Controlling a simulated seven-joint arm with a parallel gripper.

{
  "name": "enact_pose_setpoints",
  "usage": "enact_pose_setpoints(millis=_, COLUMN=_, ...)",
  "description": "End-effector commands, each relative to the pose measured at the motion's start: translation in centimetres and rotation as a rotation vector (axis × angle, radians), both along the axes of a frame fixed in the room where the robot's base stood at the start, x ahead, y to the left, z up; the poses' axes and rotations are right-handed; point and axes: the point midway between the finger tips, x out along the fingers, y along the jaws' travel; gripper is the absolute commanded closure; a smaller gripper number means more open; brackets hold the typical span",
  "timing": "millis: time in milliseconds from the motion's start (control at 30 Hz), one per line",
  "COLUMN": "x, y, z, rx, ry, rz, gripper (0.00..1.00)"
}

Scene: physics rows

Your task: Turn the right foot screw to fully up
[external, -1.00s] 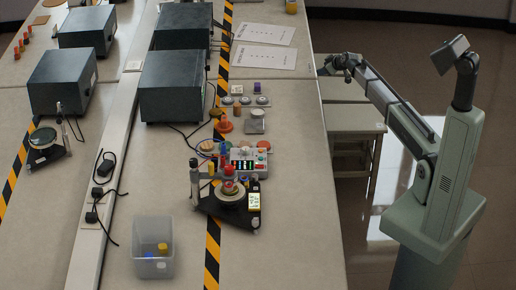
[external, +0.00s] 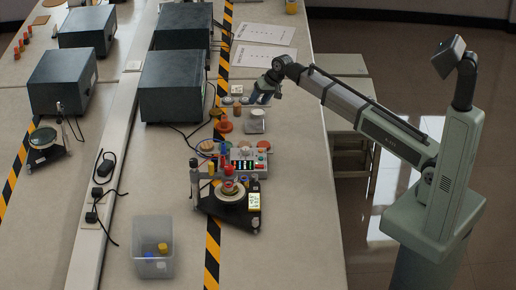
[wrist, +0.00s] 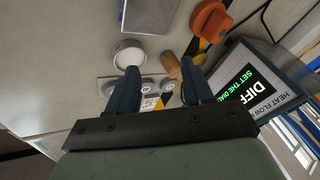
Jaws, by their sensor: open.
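A dark three-cornered instrument base (external: 225,212) with a round stacked disc (external: 232,190) on top stands on the bench, lower centre of the external view. My gripper (external: 262,93) is over the bench, well behind this instrument, beside a strip of knobs. In the wrist view my gripper (wrist: 160,70) has its two blue fingers apart with nothing held. The instrument is not recognisable there.
The wrist view shows a white round dish (wrist: 129,54), a brown cylinder (wrist: 171,66), an orange piece (wrist: 209,20) and a box with a green-lettered screen (wrist: 245,88). A coloured control box (external: 247,160) stands behind the instrument. A clear bin (external: 153,250) is in front left.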

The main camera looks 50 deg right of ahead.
Motion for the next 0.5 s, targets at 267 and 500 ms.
enact_pose_setpoints(millis=267, x=-6.7, y=11.8, z=2.5, rx=0.051, ry=0.192, rz=-0.153, gripper=0.49)
enact_pose_setpoints(millis=500, x=-13.6, y=19.9, z=4.7, rx=0.042, ry=0.338, rz=-0.321, gripper=0.49)
